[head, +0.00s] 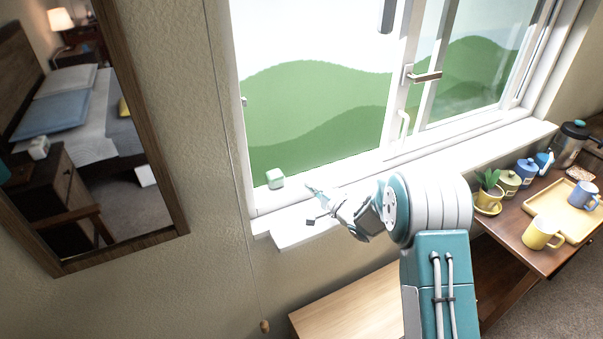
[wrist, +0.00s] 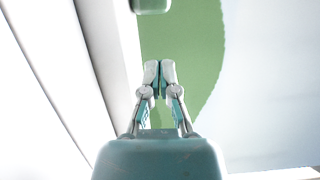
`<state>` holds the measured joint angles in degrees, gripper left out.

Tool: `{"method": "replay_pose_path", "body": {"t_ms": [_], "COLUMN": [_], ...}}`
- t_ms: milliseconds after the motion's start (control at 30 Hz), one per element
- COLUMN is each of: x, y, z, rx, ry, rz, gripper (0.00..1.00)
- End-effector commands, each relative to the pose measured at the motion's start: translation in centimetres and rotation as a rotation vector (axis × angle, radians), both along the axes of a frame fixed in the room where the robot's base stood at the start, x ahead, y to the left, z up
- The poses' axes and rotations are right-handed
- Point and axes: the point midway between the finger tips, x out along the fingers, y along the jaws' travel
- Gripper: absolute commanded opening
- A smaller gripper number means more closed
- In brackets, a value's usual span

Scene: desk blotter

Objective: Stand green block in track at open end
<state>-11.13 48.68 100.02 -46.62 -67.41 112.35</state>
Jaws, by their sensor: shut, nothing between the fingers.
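The pale green block (head: 275,178) sits at the left part of the window's lower frame, near the left jamb. It looks cube-like; whether it rests down inside the track (head: 262,197) I cannot tell. In the wrist view the block (wrist: 151,5) is cut off by the top edge. My gripper (head: 311,189) is to the right of the block in the head view, apart from it. In the wrist view my gripper (wrist: 159,66) has its fingertips together, empty, with a gap between them and the block.
The window sash handle (head: 422,76) is at the right of the opening. The white sill (head: 300,232) runs below. A brown table with a plant pot (head: 488,195), canisters, a tray (head: 562,222) and yellow mug (head: 541,233) stands at right. A mirror (head: 165,190) hangs at left.

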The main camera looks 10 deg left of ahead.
Motion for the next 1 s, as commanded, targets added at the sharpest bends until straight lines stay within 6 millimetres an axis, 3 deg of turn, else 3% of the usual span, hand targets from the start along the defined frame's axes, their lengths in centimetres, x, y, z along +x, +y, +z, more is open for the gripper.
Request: {"method": "replay_pose_path", "body": {"t_ms": [500, 700, 1000], "x": [4.9, 5.8, 5.9], "y": [6.4, 7.5, 7.7], "z": [0.1, 0.1, 0.1], "rx": [-0.001, -0.001, -0.002], "ry": [-0.004, -0.003, -0.002], "rz": [-0.002, -0.003, -0.004], "gripper": [0.0, 0.0, 0.0]}}
